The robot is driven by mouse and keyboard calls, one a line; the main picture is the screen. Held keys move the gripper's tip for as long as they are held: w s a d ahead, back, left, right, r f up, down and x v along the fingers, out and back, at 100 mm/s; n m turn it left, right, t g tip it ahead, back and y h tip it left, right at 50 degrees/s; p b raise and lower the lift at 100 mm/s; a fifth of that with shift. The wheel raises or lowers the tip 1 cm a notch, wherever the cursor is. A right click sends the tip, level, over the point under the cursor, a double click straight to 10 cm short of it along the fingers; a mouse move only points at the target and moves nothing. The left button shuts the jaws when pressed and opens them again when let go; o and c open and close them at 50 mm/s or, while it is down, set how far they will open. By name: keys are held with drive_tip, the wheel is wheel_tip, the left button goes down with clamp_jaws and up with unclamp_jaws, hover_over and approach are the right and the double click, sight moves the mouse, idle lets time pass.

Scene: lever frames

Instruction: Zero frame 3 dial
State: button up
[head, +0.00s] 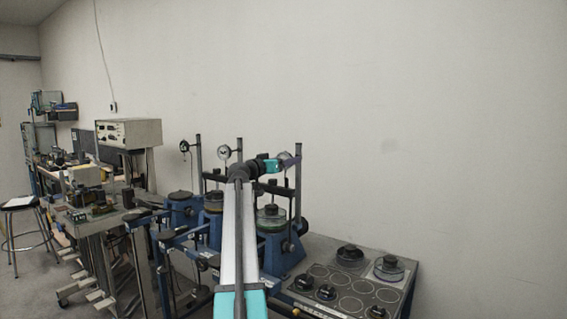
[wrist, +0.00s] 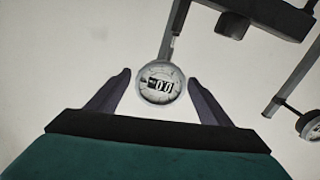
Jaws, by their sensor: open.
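A round dial gauge (wrist: 160,83) with a pale rim and a dark window of white digits, apparently ending in 00, is in the middle of the wrist view. My gripper (wrist: 159,76) is open, with one dark finger on each side of the dial and a gap to both. I cannot tell how deep the dial sits between the fingers. In the head view my gripper (head: 288,161) is at the rightmost lever frame (head: 280,245) and largely covers its dial. No frame number is legible.
Two more dials, the middle one (head: 224,153) and the left one (head: 184,146), stand on posts to the left. Another gauge (wrist: 308,125) is at the wrist view's right edge. A dark crossbar (wrist: 265,15) is above right. A weight tray (head: 372,292) is at lower right.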

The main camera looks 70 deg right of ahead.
drive_tip(key=b+v, duration=0.3)
drive_tip(key=v, duration=1)
drive_tip(key=shift+a, duration=0.35)
